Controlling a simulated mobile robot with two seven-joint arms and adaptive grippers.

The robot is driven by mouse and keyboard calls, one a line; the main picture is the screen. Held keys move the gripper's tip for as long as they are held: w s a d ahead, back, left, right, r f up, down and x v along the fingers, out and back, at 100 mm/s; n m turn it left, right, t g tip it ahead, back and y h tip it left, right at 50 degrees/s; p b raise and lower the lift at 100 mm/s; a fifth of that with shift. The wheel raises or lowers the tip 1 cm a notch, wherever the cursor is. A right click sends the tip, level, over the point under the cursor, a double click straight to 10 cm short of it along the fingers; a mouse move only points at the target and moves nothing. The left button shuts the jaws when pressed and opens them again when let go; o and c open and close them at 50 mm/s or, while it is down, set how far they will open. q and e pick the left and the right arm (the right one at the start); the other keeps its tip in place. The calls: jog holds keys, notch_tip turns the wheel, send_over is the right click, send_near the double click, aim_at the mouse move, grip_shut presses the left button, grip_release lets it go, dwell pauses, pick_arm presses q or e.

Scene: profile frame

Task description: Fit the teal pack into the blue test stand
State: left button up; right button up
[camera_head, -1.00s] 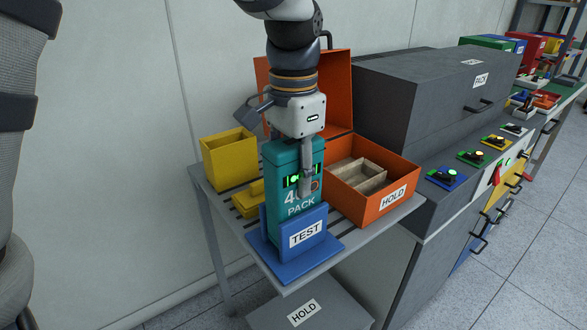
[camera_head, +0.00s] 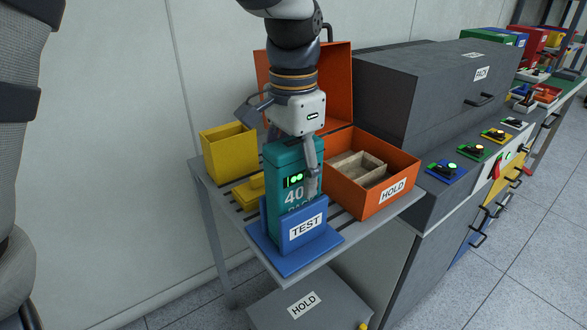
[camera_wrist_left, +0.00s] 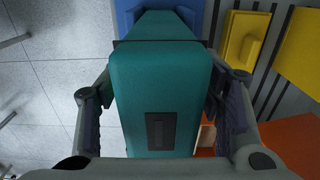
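The teal pack (camera_head: 283,195), with white print and two green lights, stands upright in the blue test stand (camera_head: 322,236) at the table's front end. The stand's front plate hides its lower part and cuts off the word PACK. My left gripper (camera_head: 293,182) is directly above with its fingers spread on either side of the pack. In the left wrist view, the teal pack (camera_wrist_left: 158,90) lies between the open fingers of the left gripper (camera_wrist_left: 161,85), and part of the blue stand (camera_wrist_left: 128,12) shows beyond. The right gripper is out of view.
An open orange HOLD box (camera_head: 372,196) with a wooden divider stands close on the right. A yellow bin (camera_head: 230,157) and a low yellow piece (camera_head: 247,192) stand left. A grey HOLD case (camera_head: 318,308) is below the table.

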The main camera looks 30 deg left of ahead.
pick_arm(q)
jog(key=shift+r, duration=0.1)
notch_tip(320, 180, up, 12)
jog(key=shift+f, duration=0.1)
dwell(0.5)
